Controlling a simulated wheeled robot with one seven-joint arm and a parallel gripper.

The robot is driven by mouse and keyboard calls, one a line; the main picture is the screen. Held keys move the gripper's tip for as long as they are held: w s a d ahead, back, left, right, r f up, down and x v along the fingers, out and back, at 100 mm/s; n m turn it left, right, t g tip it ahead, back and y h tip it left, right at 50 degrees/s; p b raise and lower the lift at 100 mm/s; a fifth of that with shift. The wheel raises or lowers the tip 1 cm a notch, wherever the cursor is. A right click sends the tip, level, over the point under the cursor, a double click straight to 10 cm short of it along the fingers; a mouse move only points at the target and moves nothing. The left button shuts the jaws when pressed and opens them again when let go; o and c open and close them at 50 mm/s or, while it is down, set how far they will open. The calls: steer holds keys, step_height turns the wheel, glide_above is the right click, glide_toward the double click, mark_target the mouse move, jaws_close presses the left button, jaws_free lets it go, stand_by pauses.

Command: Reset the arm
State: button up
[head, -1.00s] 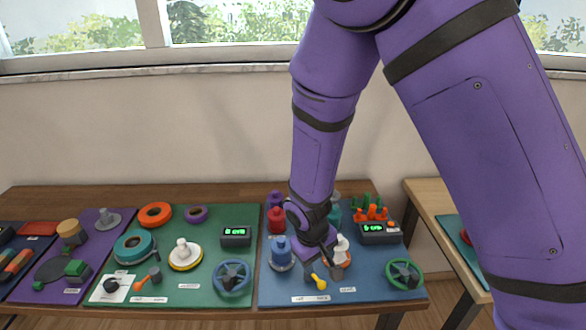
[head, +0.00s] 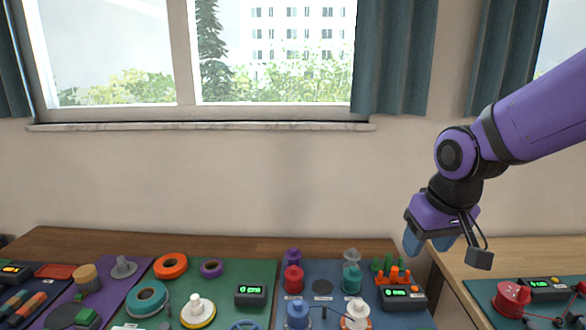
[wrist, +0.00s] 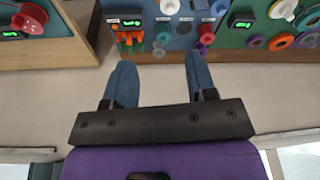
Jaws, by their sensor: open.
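My gripper (head: 428,240) hangs in the air at the right of the head view, at the end of my purple arm. It is above and behind the gap between the brown table and the lighter table. In the wrist view its two blue fingers (wrist: 160,78) are spread apart with nothing between them. The blue mat (head: 338,291) with its spools lies below and to the left of it in the head view. No object is in contact with the gripper.
The brown table (head: 75,238) holds a green mat (head: 222,314) with rings and a display, and a purple mat (head: 103,280). The lighter table (head: 452,268) at right carries a red spool (head: 512,297) and another display. The wall (head: 250,180) and window stand behind.

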steer(key=s+d+r+m+t, duration=0.2)
steer(key=s+d+r, duration=0.5)
steer(key=s+r, duration=0.3)
steer(key=s, duration=0.3)
steer(key=shift+s+d+h, duration=0.2)
steer(key=shift+s+h, duration=0.1)
steer(key=shift+s, duration=0.05)
